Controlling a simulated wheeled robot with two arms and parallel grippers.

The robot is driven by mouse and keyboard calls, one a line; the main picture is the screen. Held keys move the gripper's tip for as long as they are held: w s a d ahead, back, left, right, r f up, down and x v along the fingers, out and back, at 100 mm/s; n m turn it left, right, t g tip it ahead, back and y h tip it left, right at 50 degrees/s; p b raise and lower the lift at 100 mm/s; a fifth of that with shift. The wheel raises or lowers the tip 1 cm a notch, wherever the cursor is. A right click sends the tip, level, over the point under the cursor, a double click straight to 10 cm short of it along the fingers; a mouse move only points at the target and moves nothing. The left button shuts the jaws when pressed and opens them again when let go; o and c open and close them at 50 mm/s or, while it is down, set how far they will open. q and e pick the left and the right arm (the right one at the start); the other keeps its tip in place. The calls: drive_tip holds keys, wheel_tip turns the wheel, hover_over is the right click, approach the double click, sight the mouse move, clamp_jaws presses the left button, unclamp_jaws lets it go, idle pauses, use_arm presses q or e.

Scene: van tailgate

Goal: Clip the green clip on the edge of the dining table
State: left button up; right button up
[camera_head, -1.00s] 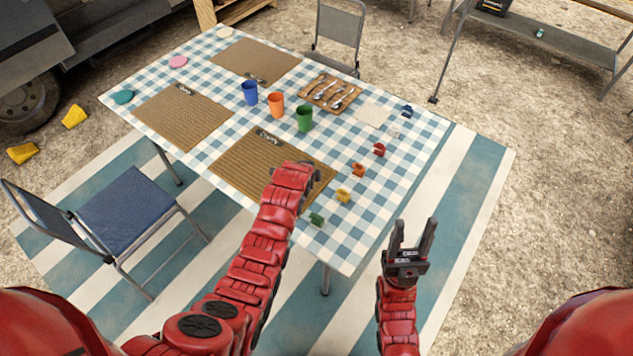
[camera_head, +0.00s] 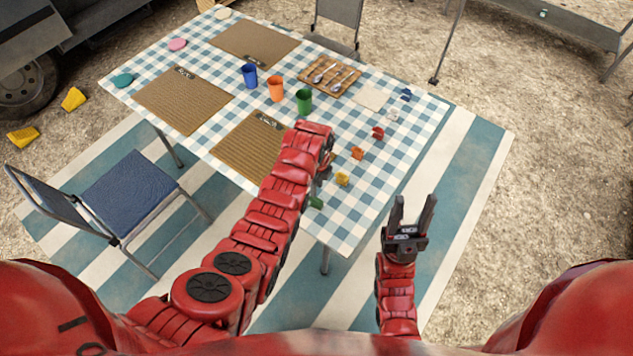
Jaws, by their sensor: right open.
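The green clip (camera_head: 316,202) lies on the checked cloth of the dining table (camera_head: 343,228), close to its near edge. My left arm reaches over the table, and its wrist hides most of my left gripper (camera_head: 326,168). Only a dark bit of that gripper shows, just above the green clip in the picture; I cannot tell whether it touches the clip or how its fingers stand. My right gripper (camera_head: 411,215) is open and empty, fingers pointing up in the picture, to the right of the table's near corner.
A yellow clip (camera_head: 342,179), an orange clip (camera_head: 357,153), a red clip (camera_head: 378,133) and a blue clip (camera_head: 406,94) lie in a row beyond the green one. Cups, placemats and a cutlery tray (camera_head: 312,88) fill the table's middle. A blue chair (camera_head: 128,183) stands at the left.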

sight(316, 198)
use_arm(q)
drive_tip(key=shift+f+b, duration=2)
drive_tip(key=shift+f, duration=1.1)
clamp_jaws()
drive_tip(key=shift+r, duration=0.15)
drive_tip(key=shift+r+p, duration=1.2)
drive_tip(key=shift+r, duration=1.2)
